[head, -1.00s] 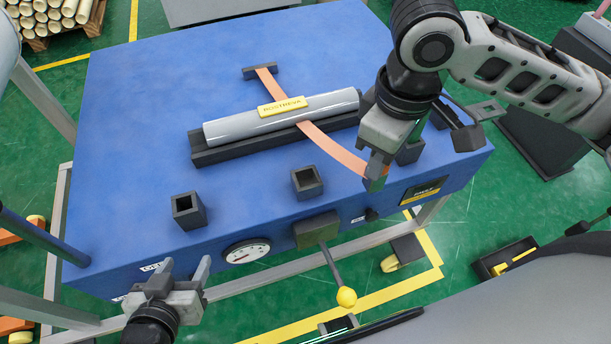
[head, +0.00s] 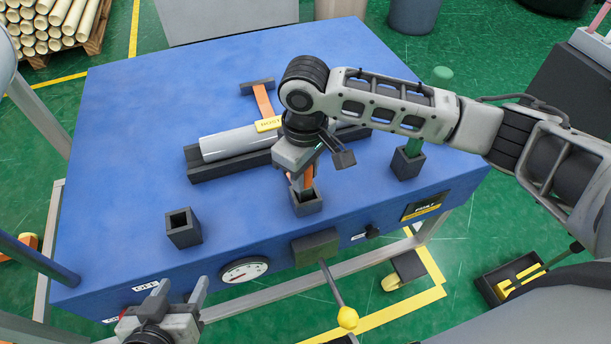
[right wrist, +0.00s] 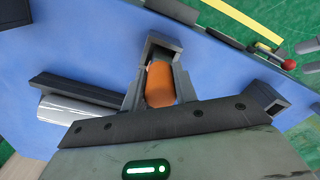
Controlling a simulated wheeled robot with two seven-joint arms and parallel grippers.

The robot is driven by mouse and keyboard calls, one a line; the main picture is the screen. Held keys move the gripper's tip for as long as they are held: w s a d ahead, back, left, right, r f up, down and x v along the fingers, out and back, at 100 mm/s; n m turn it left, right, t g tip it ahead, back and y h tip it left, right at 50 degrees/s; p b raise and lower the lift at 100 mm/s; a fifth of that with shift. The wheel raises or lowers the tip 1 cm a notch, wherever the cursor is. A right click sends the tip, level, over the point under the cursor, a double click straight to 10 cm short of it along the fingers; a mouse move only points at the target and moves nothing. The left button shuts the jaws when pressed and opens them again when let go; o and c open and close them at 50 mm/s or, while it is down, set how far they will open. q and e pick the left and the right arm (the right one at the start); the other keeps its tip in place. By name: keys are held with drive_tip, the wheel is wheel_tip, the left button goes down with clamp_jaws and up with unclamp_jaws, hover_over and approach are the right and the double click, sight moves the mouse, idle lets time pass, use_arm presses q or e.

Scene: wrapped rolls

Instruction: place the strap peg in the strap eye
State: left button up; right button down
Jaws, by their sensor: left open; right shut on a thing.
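My right gripper (head: 297,178) is shut on the orange strap's end, where the strap peg is. It holds this end at the middle square black socket, the strap eye (head: 308,207), at the table's front. In the right wrist view, the orange strap end (right wrist: 160,85) lies between the fingers, against the mouth of the strap eye (right wrist: 160,47). The peg's tip is hidden, and I cannot tell whether it is inside. The strap (head: 264,101) crosses the grey wrapped roll (head: 230,143), partly behind my right arm. My left gripper (head: 172,299) is open and empty by the front edge.
A second black socket (head: 183,230) stands to the left, and a third (head: 406,164) to the right with something green at it. The roll lies in a black cradle (head: 195,172). A gauge (head: 244,270) and a yellow-knobbed lever (head: 347,317) are at the front. The table's left is clear.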

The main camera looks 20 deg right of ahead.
drive_tip(key=shift+f, duration=0.7)
drive_tip(key=c, duration=1.1)
unclamp_jaws()
drive_tip(key=shift+f, duration=0.1)
wheel_tip(320, 180, up, 12)
drive_tip(key=shift+r+p, duration=0.15)
drive_tip(key=shift+p, duration=0.6)
